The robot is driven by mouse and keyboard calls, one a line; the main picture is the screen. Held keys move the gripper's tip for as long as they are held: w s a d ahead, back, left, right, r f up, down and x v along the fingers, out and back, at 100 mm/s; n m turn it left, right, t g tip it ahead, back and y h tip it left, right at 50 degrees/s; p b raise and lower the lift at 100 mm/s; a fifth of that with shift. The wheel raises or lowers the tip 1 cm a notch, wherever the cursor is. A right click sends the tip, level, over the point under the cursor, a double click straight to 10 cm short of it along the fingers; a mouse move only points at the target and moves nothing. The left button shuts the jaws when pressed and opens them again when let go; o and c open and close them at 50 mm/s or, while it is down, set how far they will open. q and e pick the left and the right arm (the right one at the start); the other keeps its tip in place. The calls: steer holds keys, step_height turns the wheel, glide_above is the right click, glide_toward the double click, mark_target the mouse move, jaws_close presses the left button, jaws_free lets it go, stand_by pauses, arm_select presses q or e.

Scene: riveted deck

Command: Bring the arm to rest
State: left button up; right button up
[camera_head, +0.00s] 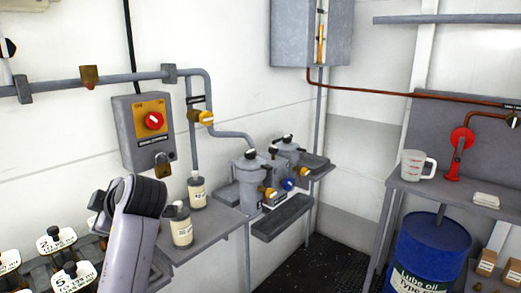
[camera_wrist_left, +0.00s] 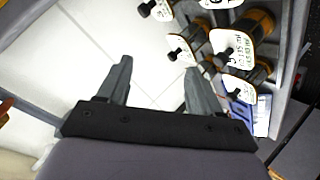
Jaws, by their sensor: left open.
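My left arm rises from the lower left of the head view, a grey link with a dark joint at its top. Its gripper cannot be made out there. In the left wrist view my left gripper (camera_wrist_left: 157,70) shows two dark grey fingers spread apart, with nothing between them. Beyond the fingers is a pale tiled surface. Several white-tagged items with orange and black bodies stand to the right of the fingers, apart from them as far as I can tell. My right gripper is in neither view.
Several white tags (camera_head: 56,240) sit low at the left near my arm. Two bottles (camera_head: 181,226) (camera_head: 197,190) stand on a grey shelf (camera_head: 222,226). A switch box (camera_head: 128,118) and grey filter housings (camera_head: 249,180) are at the wall. A blue drum (camera_head: 428,250) and measuring jug (camera_head: 414,164) are right.

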arm_select(q)
steer(key=s+d+f+m+g+h, duration=0.1)
steer(key=s+f+m+h, duration=0.1)
steer(key=s+f+m, duration=0.65)
steer(key=s+d+f+m+h, duration=0.1)
steer(key=s+f+m+h, duration=0.3)
steer(key=f, duration=0.7)
steer(key=s+d+f+m+g+h, duration=0.1)
steer(key=s+d+f+m, duration=0.15)
steer(key=s, duration=0.45)
steer(key=s+d+f+m+h, duration=0.1)
steer(key=s+f+m+h, duration=0.1)
steer(key=s+m, duration=0.3)
steer(key=s+d+f+m+g+h, duration=0.1)
steer(key=s+d+f+m, duration=0.1)
steer(key=s, duration=0.6)
steer(key=w+d+f+t+h, duration=0.2)
steer(key=w+f+t, duration=0.4)
steer(key=f, duration=0.3)
steer(key=shift+d+f+m+t, duration=0.15)
steer(key=shift+d+m+t, duration=0.2)
steer(key=shift+d, duration=0.4)
steer(key=c, duration=0.4)
steer(key=shift+a, duration=0.15)
